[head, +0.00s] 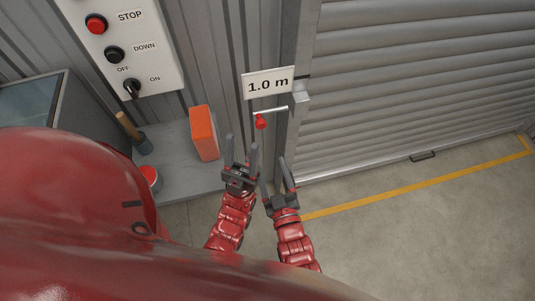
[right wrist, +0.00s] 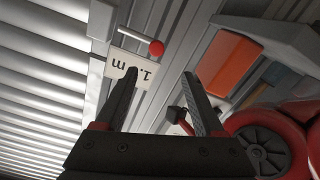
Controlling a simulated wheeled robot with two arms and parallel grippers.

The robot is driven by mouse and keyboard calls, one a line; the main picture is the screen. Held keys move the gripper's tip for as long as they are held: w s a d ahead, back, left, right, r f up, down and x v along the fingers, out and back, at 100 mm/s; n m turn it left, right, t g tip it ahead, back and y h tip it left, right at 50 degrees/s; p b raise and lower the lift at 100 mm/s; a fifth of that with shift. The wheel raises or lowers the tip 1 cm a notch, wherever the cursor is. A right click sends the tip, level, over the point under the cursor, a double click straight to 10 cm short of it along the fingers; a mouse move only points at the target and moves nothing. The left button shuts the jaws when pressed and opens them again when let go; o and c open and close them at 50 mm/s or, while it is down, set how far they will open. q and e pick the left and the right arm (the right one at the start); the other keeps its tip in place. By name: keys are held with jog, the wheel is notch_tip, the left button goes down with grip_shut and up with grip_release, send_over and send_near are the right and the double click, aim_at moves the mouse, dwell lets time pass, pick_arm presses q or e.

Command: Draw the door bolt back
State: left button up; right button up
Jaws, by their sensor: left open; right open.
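The door bolt (head: 270,111) is a thin silver rod with a red knob (head: 261,122). It lies beside the door frame, below the "1.0 m" sign, and its right end meets a metal bracket (head: 300,99). My left gripper (head: 242,143) is open and empty, below the knob and apart from it. My right gripper (head: 274,170) is open and empty, lower and slightly right. In the right wrist view the open fingers (right wrist: 160,73) point towards the red knob (right wrist: 156,48) and the rod (right wrist: 133,37); nothing is between them.
The grey roller door (head: 410,85) fills the right. A shelf (head: 185,180) on the left holds an orange box (head: 204,133), close to my left gripper. A control panel (head: 150,75) hangs above. The floor at right is clear, with a yellow line (head: 400,191).

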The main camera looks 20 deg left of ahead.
jog(key=shift+v, duration=1)
jog(key=shift+r, duration=0.1)
